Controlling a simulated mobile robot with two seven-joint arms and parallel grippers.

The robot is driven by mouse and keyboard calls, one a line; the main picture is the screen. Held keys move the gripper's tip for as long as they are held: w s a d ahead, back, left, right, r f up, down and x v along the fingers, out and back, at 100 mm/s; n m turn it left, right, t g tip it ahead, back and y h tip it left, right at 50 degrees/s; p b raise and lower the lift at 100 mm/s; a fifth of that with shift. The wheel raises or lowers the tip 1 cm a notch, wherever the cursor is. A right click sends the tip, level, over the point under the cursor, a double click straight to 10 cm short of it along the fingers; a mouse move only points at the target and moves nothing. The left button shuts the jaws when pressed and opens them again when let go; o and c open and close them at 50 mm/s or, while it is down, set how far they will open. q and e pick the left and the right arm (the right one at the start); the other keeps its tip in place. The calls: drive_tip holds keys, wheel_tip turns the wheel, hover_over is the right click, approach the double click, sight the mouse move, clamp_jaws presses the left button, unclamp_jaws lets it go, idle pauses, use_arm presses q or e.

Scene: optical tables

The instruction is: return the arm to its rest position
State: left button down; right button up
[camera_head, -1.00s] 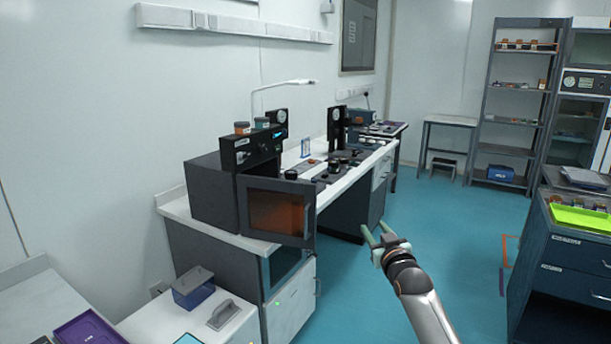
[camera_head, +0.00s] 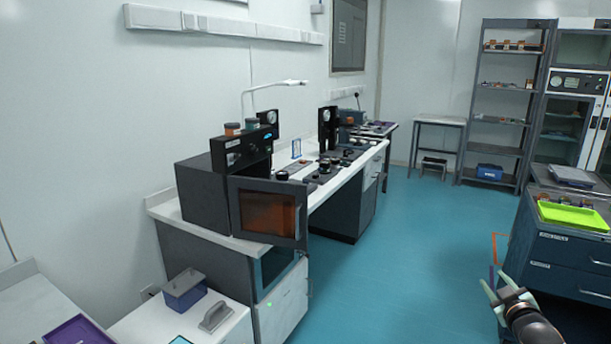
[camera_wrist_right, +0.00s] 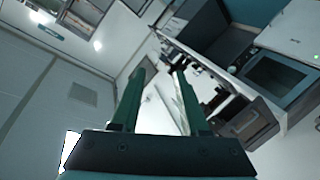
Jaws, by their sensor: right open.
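My right gripper (camera_head: 499,289) is at the lower right of the head view, over the blue floor and just left of the dark drawer cabinet. Its fingers are apart with nothing between them. In the right wrist view its two green fingers (camera_wrist_right: 160,98) point away from the camera, spread and empty, with the room tilted behind them. Most of the right arm is cut off by the bottom edge of the head view. My left gripper is in neither view.
The dark drawer cabinet (camera_head: 567,256) with a lime green tray (camera_head: 574,216) stands close at right. A dark oven with its door (camera_head: 267,211) ajar sits on the white bench at left. Blue floor (camera_head: 400,250) between them is clear.

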drive_tip(key=s+a+f+n+g+y, duration=0.1)
drive_tip(key=s+a+f, duration=0.3)
drive_tip(key=s+f, duration=0.2)
drive_tip(key=s+a+f+g+y, duration=0.1)
drive_tip(key=s+a+f+g, duration=0.15)
drive_tip(key=s+f, duration=0.4)
drive_tip(key=s+a+f+n+y, duration=0.1)
drive_tip(key=s+a+f, duration=0.3)
drive_tip(key=s+f, duration=0.25)
drive_tip(key=s+a+f+g+y, duration=0.1)
drive_tip(key=s+a+f+g, duration=0.2)
drive_tip(key=s, duration=0.7)
drive_tip(key=s+a+f+g+y, duration=0.1)
drive_tip(key=s+a+f, duration=0.2)
drive_tip(key=s+a, duration=0.45)
drive_tip(key=s+a+m+t+y, duration=0.1)
drive_tip(key=a+m, duration=0.3)
drive_tip(key=a, duration=0.5)
drive_tip(key=shift+a+m, duration=0.25)
drive_tip(key=shift+m, duration=0.05)
